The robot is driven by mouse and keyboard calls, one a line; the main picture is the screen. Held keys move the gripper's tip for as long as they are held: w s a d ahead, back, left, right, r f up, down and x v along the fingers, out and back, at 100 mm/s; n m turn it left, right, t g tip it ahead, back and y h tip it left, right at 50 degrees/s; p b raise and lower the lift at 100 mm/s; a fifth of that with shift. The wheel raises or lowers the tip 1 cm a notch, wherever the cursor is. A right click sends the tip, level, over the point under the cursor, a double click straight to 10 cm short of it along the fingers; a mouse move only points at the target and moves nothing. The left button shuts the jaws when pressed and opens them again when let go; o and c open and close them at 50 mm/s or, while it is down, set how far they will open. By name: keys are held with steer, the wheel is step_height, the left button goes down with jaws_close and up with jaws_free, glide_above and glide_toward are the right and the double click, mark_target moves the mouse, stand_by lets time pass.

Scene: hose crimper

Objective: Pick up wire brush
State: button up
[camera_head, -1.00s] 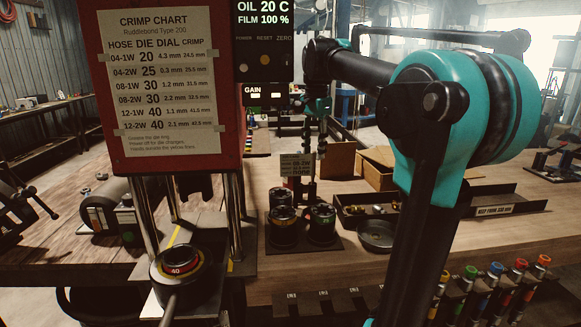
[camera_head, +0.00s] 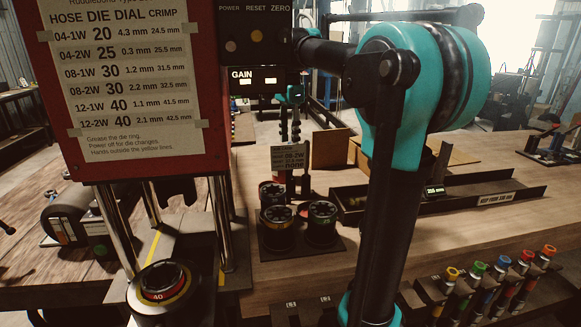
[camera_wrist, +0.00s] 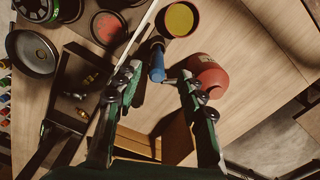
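In the wrist view a short blue handle-like item (camera_wrist: 157,64) with a dark end lies between my fingers, pointing away from the wrist. It looks like the wire brush, but its bristles are not clear. My gripper (camera_wrist: 160,82) is open around it, with a finger on each side and a gap visible. I cannot tell how far above the table the fingers are. In the head view my gripper (camera_head: 290,132) hangs down behind the crimper and die stand. The brush is not visible there.
A red pot (camera_wrist: 207,76) is close beside the right finger. A yellow-topped tin (camera_wrist: 180,19) lies farther out. A dark parts tray (camera_wrist: 77,78) and round dish (camera_wrist: 33,52) are left. The red crimper (camera_head: 140,165) stands front left in the head view.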

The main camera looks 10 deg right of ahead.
step_height(320, 180, down, 8)
steer(key=shift+s+d+f, duration=0.1)
steer(key=shift+d, duration=0.05)
stand_by(0.4)
jaws_close()
